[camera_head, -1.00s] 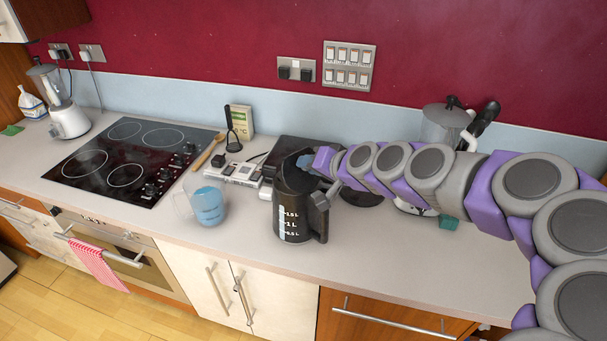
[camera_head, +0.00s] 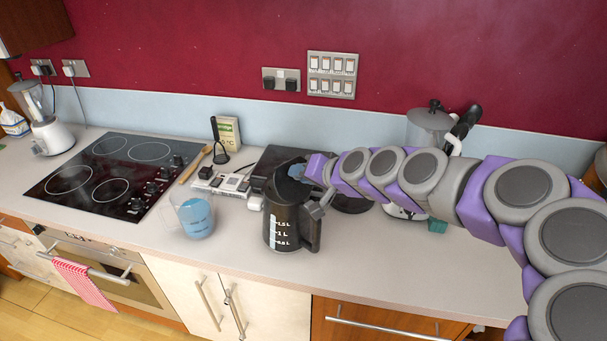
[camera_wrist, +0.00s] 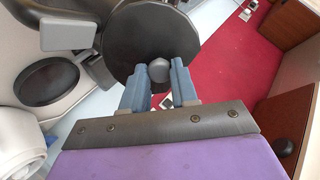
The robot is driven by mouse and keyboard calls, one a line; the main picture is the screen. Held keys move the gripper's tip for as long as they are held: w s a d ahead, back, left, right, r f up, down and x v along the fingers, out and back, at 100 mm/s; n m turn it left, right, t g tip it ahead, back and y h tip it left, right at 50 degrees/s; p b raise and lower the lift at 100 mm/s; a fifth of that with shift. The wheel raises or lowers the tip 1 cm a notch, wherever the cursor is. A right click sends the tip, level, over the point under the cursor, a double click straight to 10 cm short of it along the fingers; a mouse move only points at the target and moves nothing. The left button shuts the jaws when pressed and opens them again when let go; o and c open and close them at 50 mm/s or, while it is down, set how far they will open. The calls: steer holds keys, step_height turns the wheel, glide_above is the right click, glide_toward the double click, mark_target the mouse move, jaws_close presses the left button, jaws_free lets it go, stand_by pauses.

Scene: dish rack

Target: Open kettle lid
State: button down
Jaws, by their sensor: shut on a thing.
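A dark kettle (camera_head: 283,228) with white litre marks stands upright on the counter in the head view, its handle at the right. My gripper (camera_head: 298,172) is at the kettle's top, reaching in from the right. In the wrist view, the round dark lid (camera_wrist: 150,30) fills the top middle. Its small grey knob (camera_wrist: 158,70) sits between the blue fingers of my gripper (camera_wrist: 159,84), which are shut on it. The kettle's rim is partly hidden by my gripper, so I cannot tell how far the lid is raised.
A clear jug with blue liquid (camera_head: 198,220) stands left of the kettle. Further left are a black hob (camera_head: 120,175) and a blender (camera_head: 47,135). A steel pot (camera_head: 430,125) stands behind my arm. The counter front (camera_head: 225,245) is clear.

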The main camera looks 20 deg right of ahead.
steer(key=shift+a+f, duration=0.1)
steer(key=shift+f, duration=0.1)
stand_by(0.3)
steer(key=c, duration=1.2)
jaws_free()
steer(key=shift+o, duration=0.6)
steer(key=shift+w, duration=0.1)
steer(key=shift+o, duration=1.1)
steer(key=shift+r, duration=0.1)
steer(key=p+v, duration=0.1)
steer(key=v, duration=1.6)
steer(key=shift+d+p, duration=0.3)
